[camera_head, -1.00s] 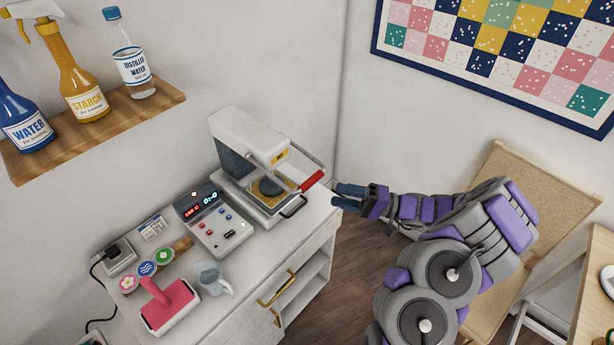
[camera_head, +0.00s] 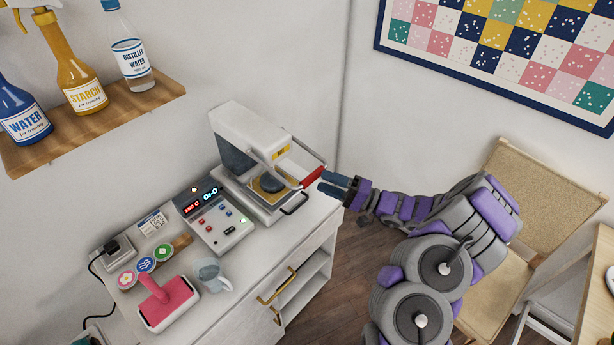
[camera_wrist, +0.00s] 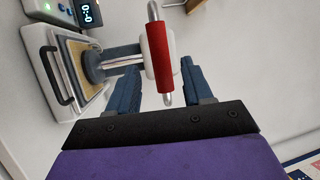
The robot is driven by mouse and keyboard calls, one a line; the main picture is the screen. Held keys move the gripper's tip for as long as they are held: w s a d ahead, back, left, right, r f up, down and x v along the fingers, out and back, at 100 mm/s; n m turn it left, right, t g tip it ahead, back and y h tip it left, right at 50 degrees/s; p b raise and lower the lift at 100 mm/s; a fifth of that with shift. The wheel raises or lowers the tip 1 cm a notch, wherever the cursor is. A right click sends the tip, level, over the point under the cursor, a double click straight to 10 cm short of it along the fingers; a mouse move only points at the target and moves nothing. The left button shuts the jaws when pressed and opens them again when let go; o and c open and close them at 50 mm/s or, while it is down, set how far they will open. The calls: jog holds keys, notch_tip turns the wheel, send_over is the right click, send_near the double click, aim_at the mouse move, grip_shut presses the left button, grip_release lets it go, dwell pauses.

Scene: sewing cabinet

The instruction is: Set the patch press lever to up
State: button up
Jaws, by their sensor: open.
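The white patch press (camera_head: 250,140) stands at the far right end of the cabinet top. Its lever, a metal bar with a red grip (camera_head: 312,177), sticks out to the right at the front of the press. My gripper (camera_head: 328,182) is just right of the red grip. In the wrist view, the red grip (camera_wrist: 160,58) lies between and a little beyond my gripper's two blue fingers (camera_wrist: 162,75), which are apart. The gripper is open and not closed on the grip. Whether a finger touches the grip I cannot tell. The press's round pad (camera_wrist: 92,65) is above its tan plate.
A control box (camera_head: 213,218) with a lit display stands left of the press. A shelf (camera_head: 100,125) with bottles hangs above. A chair (camera_head: 550,185) stands behind my arm.

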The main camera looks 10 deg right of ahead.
aim_at(315, 178)
jog(key=b+x, duration=0.1)
jog(key=x, duration=0.5)
jog(key=shift+w+a, duration=0.2)
jog(key=shift+a, duration=0.1)
jog(key=shift+c, duration=0.4)
grip_shut()
